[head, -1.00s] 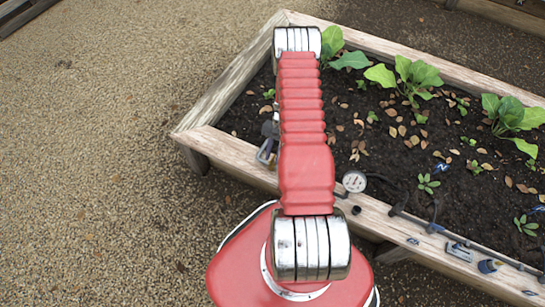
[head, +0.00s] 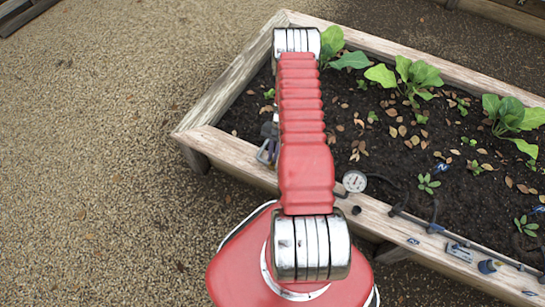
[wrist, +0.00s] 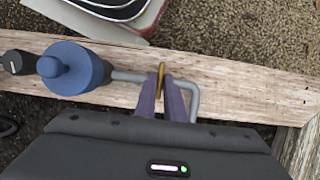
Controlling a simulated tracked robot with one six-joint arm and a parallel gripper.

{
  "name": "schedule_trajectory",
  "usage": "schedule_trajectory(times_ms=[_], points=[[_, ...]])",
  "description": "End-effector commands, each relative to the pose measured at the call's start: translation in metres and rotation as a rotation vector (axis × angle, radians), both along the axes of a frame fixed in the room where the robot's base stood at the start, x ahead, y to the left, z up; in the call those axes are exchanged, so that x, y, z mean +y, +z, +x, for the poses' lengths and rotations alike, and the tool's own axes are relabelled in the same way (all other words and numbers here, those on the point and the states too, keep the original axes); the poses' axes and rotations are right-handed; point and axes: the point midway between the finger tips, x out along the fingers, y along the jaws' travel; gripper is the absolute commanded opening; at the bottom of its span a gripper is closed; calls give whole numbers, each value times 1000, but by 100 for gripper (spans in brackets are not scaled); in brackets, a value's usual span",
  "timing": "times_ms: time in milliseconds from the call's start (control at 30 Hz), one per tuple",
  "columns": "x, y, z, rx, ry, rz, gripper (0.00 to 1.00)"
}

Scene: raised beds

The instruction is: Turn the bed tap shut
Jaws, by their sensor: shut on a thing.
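In the wrist view, the bed tap (wrist: 72,68) is a rounded blue body on the bed's wooden edge, with a black end piece on its left. A bent grey rod (wrist: 130,76) runs right from it and turns down. A thin brass-coloured piece (wrist: 161,72) stands upright at the rod. My gripper (wrist: 164,88) has its two purple fingers shut around this part of the tap, above the plank. In the head view, my red arm hides most of the gripper and tap; a bit of grey metal (head: 265,153) shows left of the arm.
The raised bed (head: 232,148) holds dark soil, leafy plants (head: 408,78) and dry leaves. A round gauge (head: 354,181) and several small fittings and tools lie along its near edge. Open gravel (head: 100,150) lies to the left.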

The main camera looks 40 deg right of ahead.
Motion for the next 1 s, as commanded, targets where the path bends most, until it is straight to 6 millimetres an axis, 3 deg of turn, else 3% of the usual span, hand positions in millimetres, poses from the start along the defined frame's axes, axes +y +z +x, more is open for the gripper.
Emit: schedule_trajectory(times_ms=[467, 1000], points=[[1, -2, -4, 6, -115, 9, 0], [2, -4, -9, 8, -568, 7, 0]])
